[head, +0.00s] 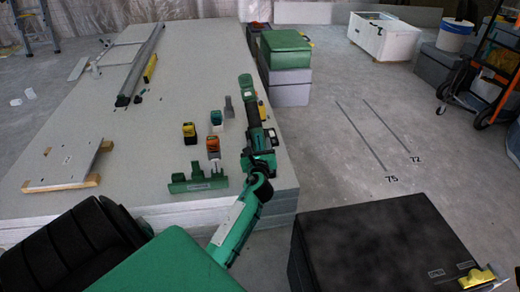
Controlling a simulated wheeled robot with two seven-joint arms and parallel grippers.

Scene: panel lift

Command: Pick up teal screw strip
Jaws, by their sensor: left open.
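A small teal-topped block (216,118), which looks like the teal screw strip, stands on the stacked grey boards, behind an orange block (213,145). It is small, so its details are unclear. My left gripper (260,163) is black and open at the end of my teal arm, over the front right part of the boards. It is in front of the teal block and to its right, apart from it. A long teal and black form reaches beyond the gripper; I cannot tell where the gripper ends against it. My right gripper is not in view.
A yellow block (189,130), a grey piece (229,107) and a green rack (200,180) surround the teal block. A pale panel on wooden strips (67,165) lies left, long metal bars (140,63) behind. Green and grey boxes (287,50) stand right of the boards (130,125).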

